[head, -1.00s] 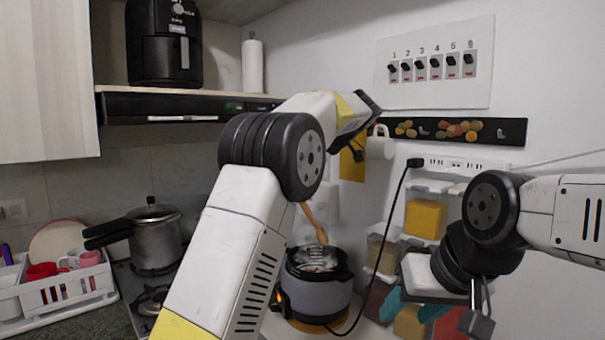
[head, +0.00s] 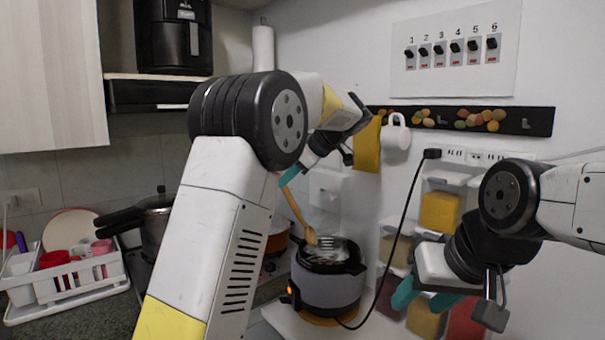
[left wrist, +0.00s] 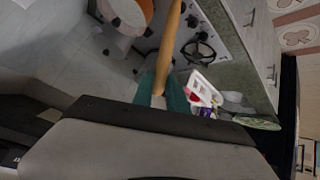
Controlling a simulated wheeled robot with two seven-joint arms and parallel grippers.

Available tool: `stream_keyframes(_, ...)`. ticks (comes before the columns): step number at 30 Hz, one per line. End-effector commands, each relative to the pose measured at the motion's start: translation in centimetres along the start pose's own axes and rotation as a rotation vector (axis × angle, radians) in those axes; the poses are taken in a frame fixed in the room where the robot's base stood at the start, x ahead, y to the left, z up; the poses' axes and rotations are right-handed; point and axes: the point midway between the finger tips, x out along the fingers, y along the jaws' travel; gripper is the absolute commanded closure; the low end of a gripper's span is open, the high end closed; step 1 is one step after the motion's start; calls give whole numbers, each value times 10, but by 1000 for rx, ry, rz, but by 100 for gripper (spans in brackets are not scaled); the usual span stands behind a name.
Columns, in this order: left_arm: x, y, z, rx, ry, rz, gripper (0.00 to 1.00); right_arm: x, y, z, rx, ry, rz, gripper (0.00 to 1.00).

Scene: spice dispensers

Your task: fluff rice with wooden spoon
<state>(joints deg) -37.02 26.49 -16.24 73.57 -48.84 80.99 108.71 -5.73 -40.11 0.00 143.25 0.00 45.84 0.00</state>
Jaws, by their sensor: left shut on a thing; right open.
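The wooden spoon (head: 297,213) slants down, with its lower end at the open top of the rice cooker (head: 329,284). My left gripper (head: 288,177) is shut on the upper part of the spoon's handle, and its teal fingers partly show behind my arm. In the left wrist view the spoon (left wrist: 167,50) stands between the teal fingers (left wrist: 162,92). Something pale, which may be rice, shows in the cooker's dark opening; I cannot tell whether the spoon touches it. My right gripper (head: 422,300) is open and empty, right of the cooker in front of the spice dispensers.
Spice dispensers (head: 440,212) line the wall at the right. A black cable (head: 398,235) runs from the power strip to the cooker. A pressure cooker (head: 155,222) and an orange pot (head: 278,240) stand on the stove. A white dish rack (head: 75,281) is at the left.

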Motion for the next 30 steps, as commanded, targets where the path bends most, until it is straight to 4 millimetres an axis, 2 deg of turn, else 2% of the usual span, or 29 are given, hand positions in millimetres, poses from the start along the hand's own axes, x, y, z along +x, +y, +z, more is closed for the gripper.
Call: stream_keyframes(30,39,0,96,3,1,-1,100,0,0,0,0,0,0,51)
